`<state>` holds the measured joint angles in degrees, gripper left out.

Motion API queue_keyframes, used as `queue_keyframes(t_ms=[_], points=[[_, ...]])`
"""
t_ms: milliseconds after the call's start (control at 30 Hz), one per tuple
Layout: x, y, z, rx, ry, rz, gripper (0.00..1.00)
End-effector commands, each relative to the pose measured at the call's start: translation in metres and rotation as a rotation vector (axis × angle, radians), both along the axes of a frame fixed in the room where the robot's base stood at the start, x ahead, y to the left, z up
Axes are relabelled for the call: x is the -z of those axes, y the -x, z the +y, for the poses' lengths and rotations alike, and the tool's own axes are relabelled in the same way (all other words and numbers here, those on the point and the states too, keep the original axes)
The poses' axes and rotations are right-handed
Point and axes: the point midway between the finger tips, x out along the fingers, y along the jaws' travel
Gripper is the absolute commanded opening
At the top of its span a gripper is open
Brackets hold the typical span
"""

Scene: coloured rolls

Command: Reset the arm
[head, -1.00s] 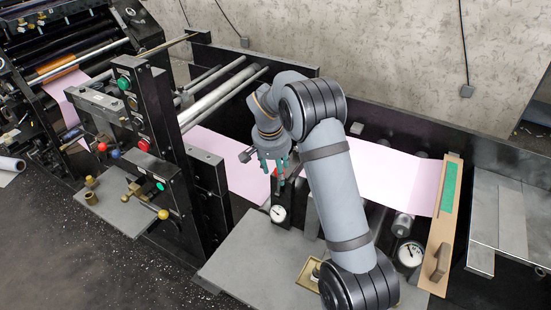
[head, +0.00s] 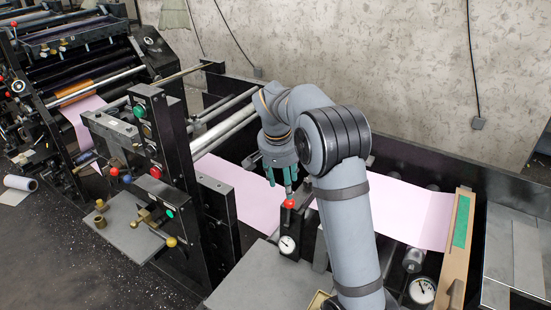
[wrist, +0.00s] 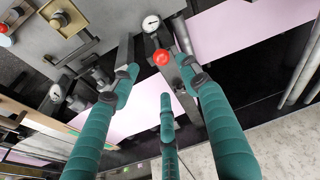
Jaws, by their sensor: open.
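My gripper (head: 281,178) hangs from my grey arm over the machine bed in the head view, its green fingers pointing down. In the wrist view its green fingers (wrist: 158,88) are spread apart, with nothing held between them. A red knob (head: 289,204) stands just below the fingertips in the head view; it also shows between the fingers in the wrist view (wrist: 161,57). Whether a fingertip touches the knob, I cannot tell. My arm hides part of the machine behind it.
A pink web (head: 412,209) runs through the machine. A pressure gauge (head: 287,244) sits beside the red knob, and another gauge (head: 422,290) is at the lower right. A black upright panel (head: 170,140) with buttons and metal rollers (head: 222,130) stand left of my gripper.

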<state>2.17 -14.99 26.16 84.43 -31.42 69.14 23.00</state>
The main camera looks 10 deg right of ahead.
Motion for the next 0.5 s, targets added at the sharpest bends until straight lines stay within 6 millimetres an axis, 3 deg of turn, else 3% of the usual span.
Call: queue_keyframes(t_ms=[267,500], points=[[0.015,-0.003,-0.002,0.000,0.002,0.003,0.46],[0.058,-0.012,-0.009,0.000,0.001,0.007,0.46]])
